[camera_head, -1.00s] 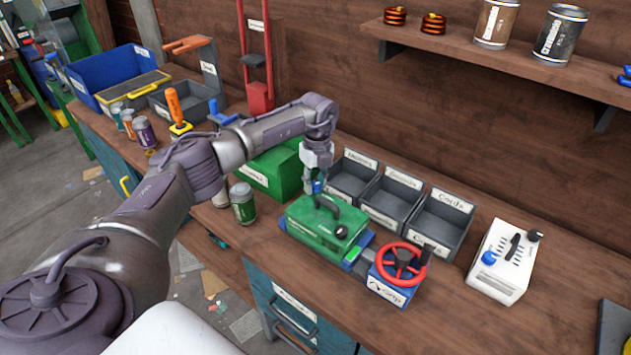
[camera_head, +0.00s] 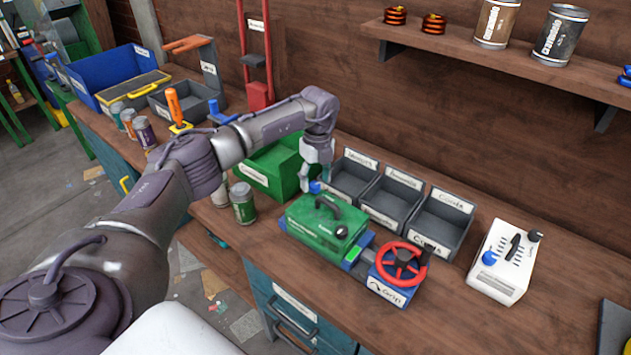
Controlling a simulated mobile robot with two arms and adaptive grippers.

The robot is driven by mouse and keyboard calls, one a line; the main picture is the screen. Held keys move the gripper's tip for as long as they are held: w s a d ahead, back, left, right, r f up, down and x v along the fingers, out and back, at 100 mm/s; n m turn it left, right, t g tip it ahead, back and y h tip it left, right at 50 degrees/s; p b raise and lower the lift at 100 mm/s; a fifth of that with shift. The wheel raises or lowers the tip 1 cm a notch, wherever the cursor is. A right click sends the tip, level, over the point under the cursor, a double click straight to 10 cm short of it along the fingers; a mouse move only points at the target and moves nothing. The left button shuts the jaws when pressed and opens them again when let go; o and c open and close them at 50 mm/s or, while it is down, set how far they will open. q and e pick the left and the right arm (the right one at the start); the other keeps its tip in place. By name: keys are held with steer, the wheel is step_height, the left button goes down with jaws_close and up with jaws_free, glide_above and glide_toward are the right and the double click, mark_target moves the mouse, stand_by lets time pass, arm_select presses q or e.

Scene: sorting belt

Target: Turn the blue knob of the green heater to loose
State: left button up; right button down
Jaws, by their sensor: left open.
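The green heater (camera_head: 312,232) is a green box with a black handle on top, standing on the wooden bench in the middle of the head view. A small blue knob (camera_head: 315,187) shows at its back edge, just under my left gripper. My left gripper (camera_head: 316,184) reaches down from above with its fingers open around or just above the knob. I cannot tell whether they touch it. The knob's setting is too small to read. My right gripper is out of view.
A red handwheel on a blue base (camera_head: 388,288) stands right of the heater. Grey bins (camera_head: 440,224) and a green box (camera_head: 268,178) stand behind it. A jar (camera_head: 243,205) is to the left. A white box with a blue knob (camera_head: 505,262) is farther right.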

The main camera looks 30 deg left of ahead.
mark_target(317, 184)
arm_select(q)
step_height(317, 184, up, 11)
steer(key=shift+w, duration=0.2)
steer(key=shift+f, duration=0.15)
stand_by(0.3)
